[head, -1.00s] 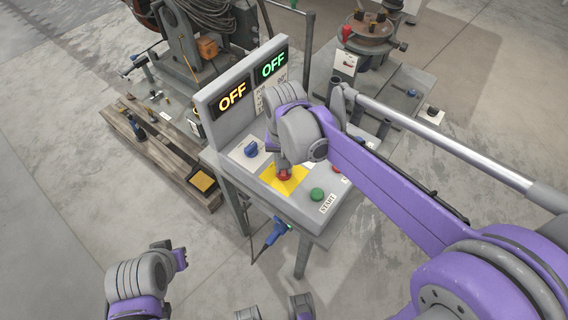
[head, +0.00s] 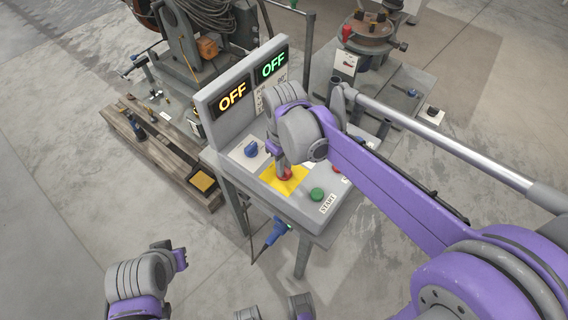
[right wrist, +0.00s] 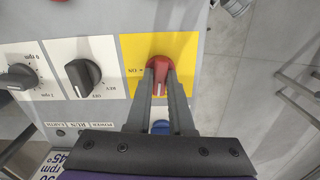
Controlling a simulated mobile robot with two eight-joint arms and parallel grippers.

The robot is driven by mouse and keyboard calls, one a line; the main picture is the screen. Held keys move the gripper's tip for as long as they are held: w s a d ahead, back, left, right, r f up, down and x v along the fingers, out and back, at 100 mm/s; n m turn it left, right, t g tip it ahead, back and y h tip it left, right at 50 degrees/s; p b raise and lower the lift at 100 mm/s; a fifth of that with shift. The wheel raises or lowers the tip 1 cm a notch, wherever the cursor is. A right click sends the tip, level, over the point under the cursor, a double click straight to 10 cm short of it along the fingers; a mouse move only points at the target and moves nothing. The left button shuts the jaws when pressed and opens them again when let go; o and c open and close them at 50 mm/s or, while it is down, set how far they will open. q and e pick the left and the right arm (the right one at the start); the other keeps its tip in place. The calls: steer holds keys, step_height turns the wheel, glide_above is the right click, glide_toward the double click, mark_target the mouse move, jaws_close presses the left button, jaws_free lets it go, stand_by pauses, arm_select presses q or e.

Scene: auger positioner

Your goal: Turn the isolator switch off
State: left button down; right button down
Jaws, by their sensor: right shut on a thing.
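The isolator switch is a red knob (head: 285,175) on a yellow plate (head: 296,183) on the sloping grey control panel. In the right wrist view the red knob (right wrist: 159,70) sits between the two fingers of my right gripper (right wrist: 160,80), which is shut on it. A white mark on the knob faces the bottom of that picture. An "ON" label is on the yellow plate (right wrist: 188,46), left of the knob. In the head view my right gripper (head: 283,168) reaches down onto the knob and partly hides it.
A blue knob (head: 251,149) and a green START button (head: 317,194) flank the yellow plate. Two displays behind read OFF, one amber (head: 232,97) and one green (head: 272,64). A black knob (right wrist: 83,75) lies close beside the plate. A blue plug (head: 275,232) hangs below the panel.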

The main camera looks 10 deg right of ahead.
steer(key=shift+n, duration=0.6)
steer(key=c, duration=0.8)
jaws_free()
steer(key=shift+r, duration=0.1)
step_height(320, 180, up, 11)
steer(key=shift+p, duration=0.4)
steer(key=shift+f, duration=0.2)
